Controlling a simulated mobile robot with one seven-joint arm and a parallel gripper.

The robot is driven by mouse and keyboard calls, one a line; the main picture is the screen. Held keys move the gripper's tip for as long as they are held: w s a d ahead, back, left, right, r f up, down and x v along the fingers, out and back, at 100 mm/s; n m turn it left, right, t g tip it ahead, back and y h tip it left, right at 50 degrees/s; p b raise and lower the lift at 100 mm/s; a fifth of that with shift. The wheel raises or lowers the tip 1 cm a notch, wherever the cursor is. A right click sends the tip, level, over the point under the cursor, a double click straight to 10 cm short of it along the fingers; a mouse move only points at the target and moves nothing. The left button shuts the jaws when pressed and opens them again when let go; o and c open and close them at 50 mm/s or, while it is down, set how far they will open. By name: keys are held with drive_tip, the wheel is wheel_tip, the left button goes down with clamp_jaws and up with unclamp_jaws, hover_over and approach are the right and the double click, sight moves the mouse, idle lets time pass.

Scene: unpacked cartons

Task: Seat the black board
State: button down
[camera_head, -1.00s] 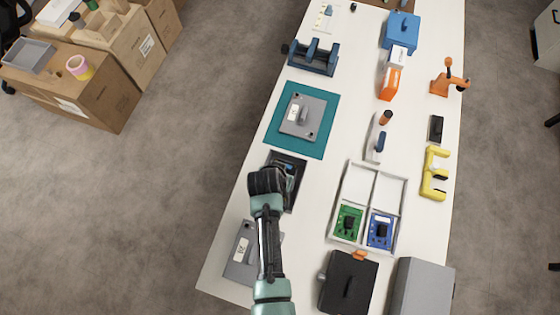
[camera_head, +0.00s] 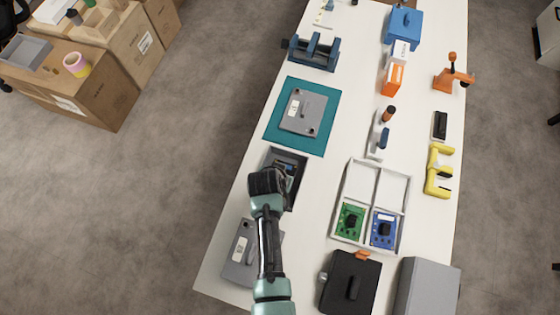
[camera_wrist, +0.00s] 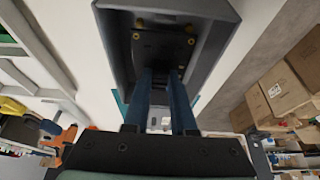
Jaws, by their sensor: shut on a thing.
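The black board (camera_wrist: 158,48) shows in the wrist view as a dark plate with brass-coloured dots at its corners. It lies within the walls of a dark grey open housing (camera_wrist: 218,38). My gripper (camera_wrist: 162,72) has its two blue fingers shut on the middle of the board. In the head view, my gripper (camera_head: 283,172) reaches into the housing (camera_head: 297,190), which stands on the table below the teal mat. My wrist hides most of the board there. Whether the board rests flat on the housing floor cannot be told.
A grey plate (camera_head: 303,112) lies on the teal mat (camera_head: 325,128); another (camera_head: 238,262) lies beside my arm. A white divided tray (camera_head: 372,205) holds a green board (camera_head: 349,220) and a blue board (camera_head: 384,229); two compartments are empty. A black case (camera_head: 348,283) stands at the front.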

drive_tip(key=shift+f+b, duration=0.65)
drive_tip(key=shift+f, duration=0.15)
drive_tip(key=c, duration=0.7)
unclamp_jaws()
drive_tip(key=shift+o, duration=0.2)
drive_tip(key=v, duration=1.3)
drive_tip(key=shift+w, duration=0.1)
